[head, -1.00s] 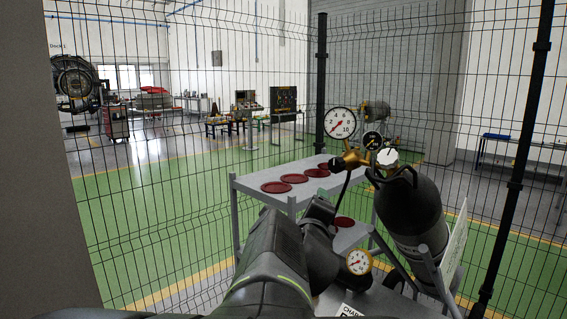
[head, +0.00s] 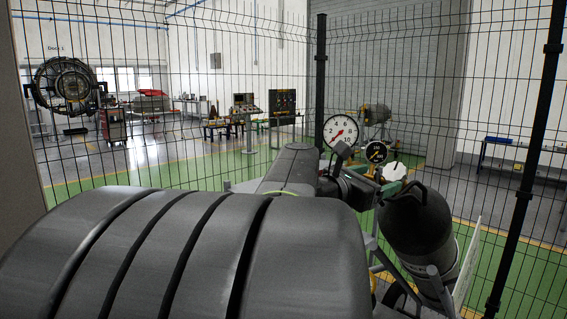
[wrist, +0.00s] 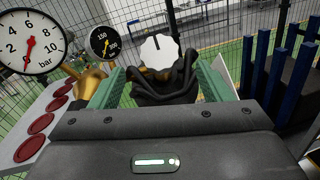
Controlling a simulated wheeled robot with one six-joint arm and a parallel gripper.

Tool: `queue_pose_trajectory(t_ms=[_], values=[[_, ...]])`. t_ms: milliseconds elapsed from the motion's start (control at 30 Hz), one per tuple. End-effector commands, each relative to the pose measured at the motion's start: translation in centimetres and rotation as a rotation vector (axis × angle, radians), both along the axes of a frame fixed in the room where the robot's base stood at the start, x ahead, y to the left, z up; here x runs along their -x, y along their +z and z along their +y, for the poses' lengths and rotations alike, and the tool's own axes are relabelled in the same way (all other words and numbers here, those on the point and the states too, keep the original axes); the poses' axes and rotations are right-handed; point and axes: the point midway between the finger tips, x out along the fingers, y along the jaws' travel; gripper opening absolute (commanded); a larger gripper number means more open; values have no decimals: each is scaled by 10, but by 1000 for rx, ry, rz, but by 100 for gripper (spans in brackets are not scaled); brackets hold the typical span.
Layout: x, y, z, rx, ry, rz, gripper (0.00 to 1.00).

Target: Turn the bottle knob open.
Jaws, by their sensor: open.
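The bottle knob is white and faceted, with a dark mark on its face. It shows in the wrist view (wrist: 158,52), upper middle, above a black looped guard (wrist: 160,85). My gripper (wrist: 158,72) is open, with one green finger on each side of the guard and knob. I cannot tell whether either finger touches. In the head view the knob (head: 389,171) is partly hidden behind my gripper. The dark bottle (head: 414,225) leans in its cart below it. My arm covers much of the lower head view.
A large white gauge (wrist: 30,45) and a small black gauge (wrist: 103,43) stand left of the knob, by brass fittings (wrist: 90,82). Red discs (wrist: 41,123) lie on a grey shelf at left. Blue posts (wrist: 285,65) are at right. A wire fence (head: 230,90) stands behind.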

Motion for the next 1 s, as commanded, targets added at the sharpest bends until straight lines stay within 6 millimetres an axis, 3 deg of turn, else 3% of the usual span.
queue_pose_trajectory(t_ms=[200,500,933,1000], values=[[-24,2,-42,1,-4,4,71],[-47,1,-78,2,1,2,71],[-52,0,-85,2,2,2,71],[-52,0,-85,2,2,2,58]])
